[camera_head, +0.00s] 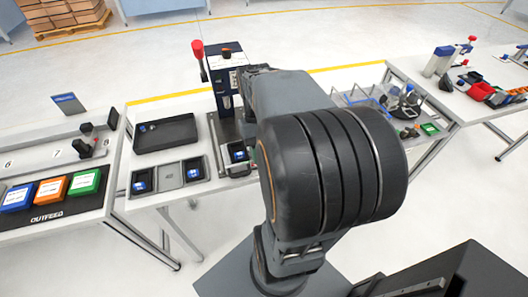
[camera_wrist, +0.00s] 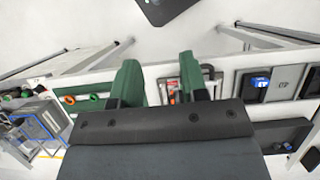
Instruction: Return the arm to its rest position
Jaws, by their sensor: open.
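My arm (camera_head: 320,165) fills the middle of the head view. Its big dark round joint is nearest the camera, and a grey link reaches back toward the bench. My gripper (camera_wrist: 158,62) shows in the wrist view as two green fingers set well apart on a dark plate. It is open, with nothing held between the fingers. The white bench top lies behind and below it, and no contact shows. In the head view the gripper is hidden behind the arm.
A press with a red-knobbed lever (camera_head: 198,48) stands behind the arm on the bench. A black tray (camera_head: 166,134) and bins with blue items lie left of it. A wire rack (camera_head: 362,98) stands at right. An outfeed table (camera_head: 90,212) holds coloured boxes. Floor in front is mostly clear.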

